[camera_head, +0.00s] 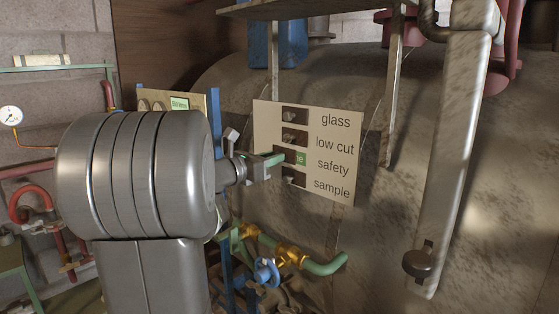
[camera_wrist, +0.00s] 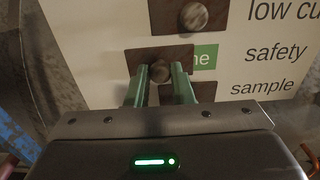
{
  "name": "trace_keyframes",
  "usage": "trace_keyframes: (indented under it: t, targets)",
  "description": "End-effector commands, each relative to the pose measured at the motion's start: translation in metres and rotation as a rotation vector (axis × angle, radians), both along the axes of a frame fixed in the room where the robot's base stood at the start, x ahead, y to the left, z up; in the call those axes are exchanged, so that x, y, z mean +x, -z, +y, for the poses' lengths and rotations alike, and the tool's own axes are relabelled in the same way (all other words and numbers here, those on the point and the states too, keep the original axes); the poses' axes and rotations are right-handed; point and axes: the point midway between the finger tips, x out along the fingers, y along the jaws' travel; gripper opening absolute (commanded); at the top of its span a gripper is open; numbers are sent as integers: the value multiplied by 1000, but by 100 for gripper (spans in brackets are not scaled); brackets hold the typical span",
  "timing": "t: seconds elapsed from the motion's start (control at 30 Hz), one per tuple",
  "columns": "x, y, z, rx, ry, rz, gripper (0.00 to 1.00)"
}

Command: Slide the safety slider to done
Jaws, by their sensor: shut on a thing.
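A cream board (camera_head: 344,149) carries dark slider plates with round knobs, labelled glass, low cut, safety and sample. The safety slider (camera_wrist: 133,57) sits further left than the low cut slider (camera_wrist: 221,12) above it. A green patch (camera_wrist: 206,57) reading "ne" shows at its right side, the rest of the word hidden. My gripper (camera_wrist: 160,74) has its green fingers shut on the safety knob (camera_wrist: 159,72), one finger on each side. In the head view my gripper (camera_head: 279,158) comes from the left, and its fingers partly cover the safety row.
The sample slider (camera_wrist: 205,92) lies just below my fingers. A large mottled tank (camera_head: 385,220) stands behind the board. Yellow and green pipe fittings with a blue valve (camera_head: 266,272) are below.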

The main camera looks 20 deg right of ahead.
Motion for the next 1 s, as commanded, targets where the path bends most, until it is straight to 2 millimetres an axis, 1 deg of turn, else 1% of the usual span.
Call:
trace_keyframes:
  t: [0.03,0.1,0.2,0.3,0.4,0.67,0.7,0.77,0.8,1.0]
  targets:
    - [14,-2,6,0,-4,0,0]
    - [27,-2,12,-1,-3,0,0]
    - [42,-2,18,-1,-2,0,0]
    - [51,-2,22,-2,-1,-1,0]
    - [54,-1,24,-1,-1,-2,0]
    - [55,-2,24,-2,-3,-3,0]
    - [55,-2,24,-2,-4,-2,28]
    - [54,-2,24,-2,-3,-2,40]
    - [54,-2,24,-1,-3,-2,43]
    - [54,-1,23,-1,-1,-2,43]
